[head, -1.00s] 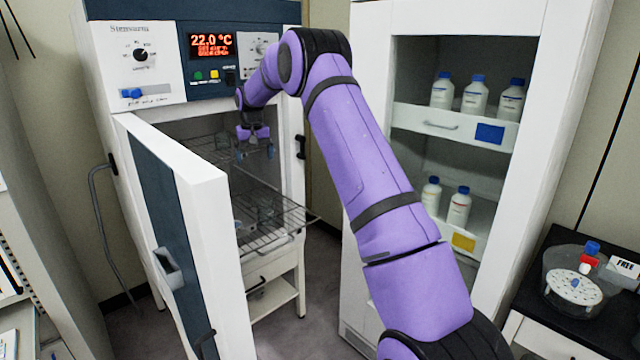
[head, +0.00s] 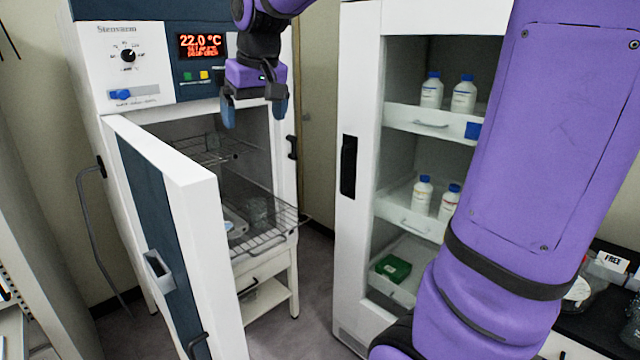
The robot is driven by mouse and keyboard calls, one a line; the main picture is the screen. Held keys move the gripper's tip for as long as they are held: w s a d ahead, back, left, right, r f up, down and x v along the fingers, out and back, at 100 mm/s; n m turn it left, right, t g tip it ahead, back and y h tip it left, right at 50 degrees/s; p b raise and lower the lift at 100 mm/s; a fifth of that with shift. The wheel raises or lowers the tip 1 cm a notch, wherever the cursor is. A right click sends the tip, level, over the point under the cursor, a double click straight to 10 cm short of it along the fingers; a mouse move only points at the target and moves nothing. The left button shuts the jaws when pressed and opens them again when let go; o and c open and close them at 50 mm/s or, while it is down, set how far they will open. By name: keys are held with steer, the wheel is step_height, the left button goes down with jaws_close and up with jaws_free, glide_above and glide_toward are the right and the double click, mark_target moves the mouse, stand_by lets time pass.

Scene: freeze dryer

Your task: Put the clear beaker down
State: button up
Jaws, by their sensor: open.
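My gripper (head: 254,118) hangs in front of the upper part of the open cabinet (head: 130,60), below its control panel. Its two dark blue fingers point down and stand apart, with nothing seen between them. A clear glass vessel, which looks like a beaker (head: 257,211), stands on the pulled-out lower wire shelf (head: 268,243), well below my gripper. Another faint clear vessel (head: 213,146) shows on the upper wire shelf (head: 205,158), to the left of and behind my gripper. I cannot tell which one is the task's beaker.
The cabinet door (head: 175,240) stands open toward me on the left. A pale object (head: 234,222) lies beside the lower vessel. At right, a white storage cabinet (head: 358,250) holds blue-capped bottles (head: 463,94) and a green box (head: 393,268). Floor shows between the cabinets.

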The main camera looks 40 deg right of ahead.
steer(key=s+a+f+t, duration=0.1)
steer(key=s+f, duration=0.2)
steer(key=s, duration=0.7)
steer(key=s+a+f+n, duration=0.1)
steer(key=s+a+f, duration=0.1)
steer(key=s, duration=0.9)
steer(key=shift+s+a+f+t, duration=0.25)
steer(key=shift+f+t, duration=0.15)
steer(key=shift+f, duration=0.25)
steer(key=shift+c, duration=0.3)
